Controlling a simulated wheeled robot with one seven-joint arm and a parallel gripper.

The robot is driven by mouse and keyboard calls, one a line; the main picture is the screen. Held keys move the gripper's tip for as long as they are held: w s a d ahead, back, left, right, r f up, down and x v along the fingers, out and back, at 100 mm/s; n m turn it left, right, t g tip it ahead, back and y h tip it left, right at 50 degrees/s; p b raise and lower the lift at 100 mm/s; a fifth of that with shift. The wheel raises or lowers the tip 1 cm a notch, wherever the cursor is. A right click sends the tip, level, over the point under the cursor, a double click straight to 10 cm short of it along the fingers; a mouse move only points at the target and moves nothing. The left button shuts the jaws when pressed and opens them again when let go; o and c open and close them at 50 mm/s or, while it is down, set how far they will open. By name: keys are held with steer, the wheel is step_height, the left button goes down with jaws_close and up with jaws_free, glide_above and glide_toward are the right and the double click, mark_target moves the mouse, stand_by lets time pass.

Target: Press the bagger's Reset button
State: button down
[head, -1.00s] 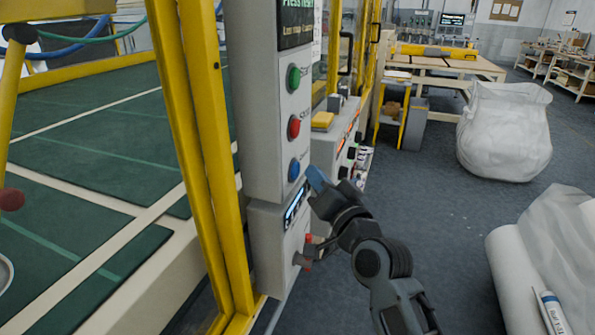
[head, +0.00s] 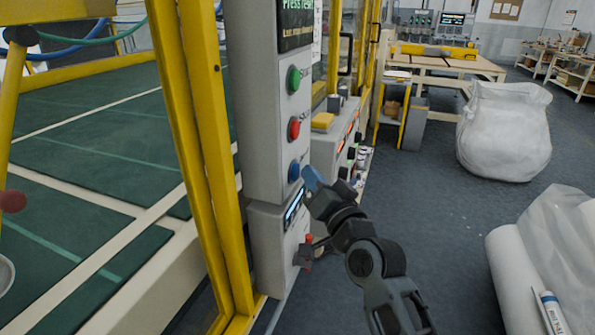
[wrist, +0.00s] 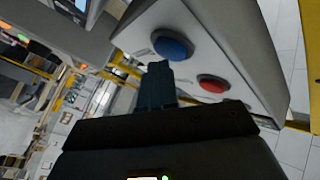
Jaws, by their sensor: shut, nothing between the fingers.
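A grey control column (head: 262,110) carries a green button (head: 294,79), a red button (head: 294,128) and a blue button (head: 293,171), one above the other. A screen (head: 296,15) above them shows green text that seems to say "Press reset". The button labels are too small to read. My gripper (head: 309,175) is shut and empty, its blue fingertips just right of the blue button, with a small gap visible. In the wrist view, the fingers (wrist: 158,82) point toward the blue button (wrist: 172,45), and the red button (wrist: 212,84) lies to their right.
A lower box (head: 270,245) with a small display and a red-handled switch (head: 307,250) sits below the buttons. Yellow frame posts (head: 195,150) stand to the left. A white bag (head: 503,130) and a white roll (head: 515,280) are on the right, with clear floor between.

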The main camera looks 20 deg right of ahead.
steer(key=shift+w+a, duration=0.3)
steer(key=shift+a, duration=0.1)
stand_by(1.0)
steer(key=shift+s+d+b, duration=0.35)
steer(key=shift+s+d, duration=0.2)
steer(key=shift+d, duration=0.15)
steer(key=shift+s+d+b, duration=0.75)
steer(key=shift+d+b, duration=0.05)
steer(key=shift+d, duration=0.25)
steer(key=shift+s+d+b, duration=0.75)
steer(key=shift+d, duration=0.25)
